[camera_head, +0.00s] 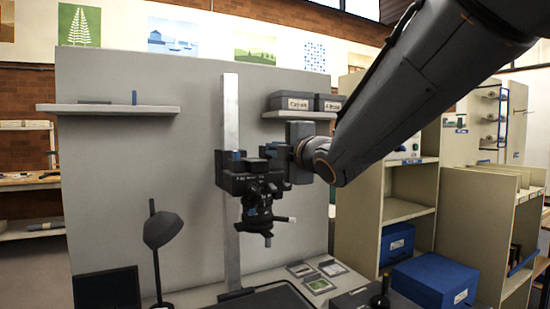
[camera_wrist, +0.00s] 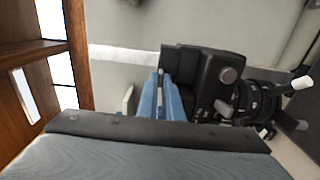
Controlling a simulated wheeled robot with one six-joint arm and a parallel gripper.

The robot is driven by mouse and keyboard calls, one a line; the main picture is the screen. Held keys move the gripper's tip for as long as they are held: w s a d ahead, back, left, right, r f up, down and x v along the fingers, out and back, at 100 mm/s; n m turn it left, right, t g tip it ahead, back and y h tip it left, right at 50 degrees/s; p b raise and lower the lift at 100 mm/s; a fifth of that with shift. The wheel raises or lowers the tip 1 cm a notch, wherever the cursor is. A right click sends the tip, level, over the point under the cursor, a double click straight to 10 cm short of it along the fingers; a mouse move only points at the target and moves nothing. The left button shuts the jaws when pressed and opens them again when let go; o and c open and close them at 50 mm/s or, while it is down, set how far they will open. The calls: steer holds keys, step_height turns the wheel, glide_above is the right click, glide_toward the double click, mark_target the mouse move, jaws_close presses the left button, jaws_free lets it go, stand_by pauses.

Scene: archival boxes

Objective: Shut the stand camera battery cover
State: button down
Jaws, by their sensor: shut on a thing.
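The stand camera (camera_head: 235,182) is a black body with knobs and a lens pointing down, mounted on a pale upright column (camera_head: 231,110). My gripper (camera_head: 284,158) is at the right side of the camera body, close against it. In the wrist view the black camera body (camera_wrist: 212,85) is at the right with a round grey knob. A blue upright part (camera_wrist: 174,102), seemingly the battery cover, stands against the camera's side at my gripper. My gripper looks shut on it, but the fingertips and the cover's hinge are mostly hidden.
A shelf with grey boxes (camera_head: 290,102) hangs close behind my gripper. A desk lamp (camera_head: 163,230) and a dark screen (camera_head: 106,290) stand lower left. Flat cards (camera_head: 318,284) lie below the camera. The space left of the camera is free.

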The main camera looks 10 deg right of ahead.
steer(key=shift+f, duration=0.1)
stand_by(0.5)
steer(key=c, duration=1.9)
jaws_free()
steer(key=shift+a, duration=0.1)
steer(key=shift+s, duration=0.1)
steer(key=shift+p+v, duration=3.35)
steer(key=shift+v, duration=2.6)
